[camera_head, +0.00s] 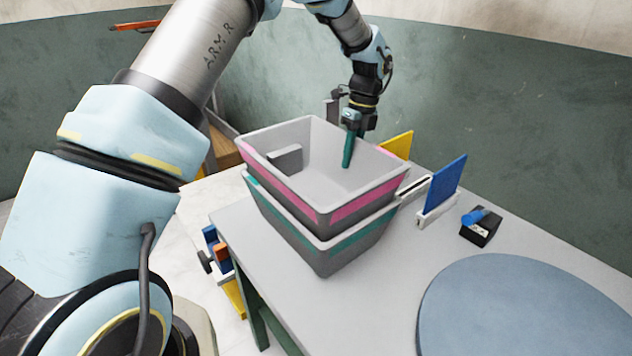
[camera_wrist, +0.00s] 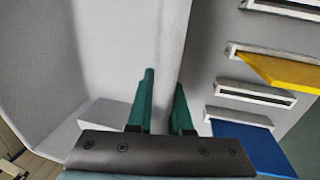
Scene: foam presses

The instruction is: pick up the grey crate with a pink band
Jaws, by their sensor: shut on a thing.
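The grey crate with a pink band (camera_head: 365,203) sits stacked on another grey crate with a teal band (camera_head: 360,240) on the table, in the head view. A grey block (camera_head: 285,159) lies inside the pink-banded crate. My gripper (camera_head: 349,150) is at that crate's far wall, one green finger inside it. In the wrist view my gripper (camera_wrist: 163,100) has its two green fingers on either side of the crate wall (camera_wrist: 172,60), shut on it. The outer finger is hidden in the head view.
White slotted holders with a yellow panel (camera_head: 397,145) and a blue panel (camera_head: 446,184) stand close behind and right of the crates. A black box with a blue part (camera_head: 480,228) and a round blue-grey disc (camera_head: 530,305) lie to the right. Bare table (camera_head: 350,300) lies in front.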

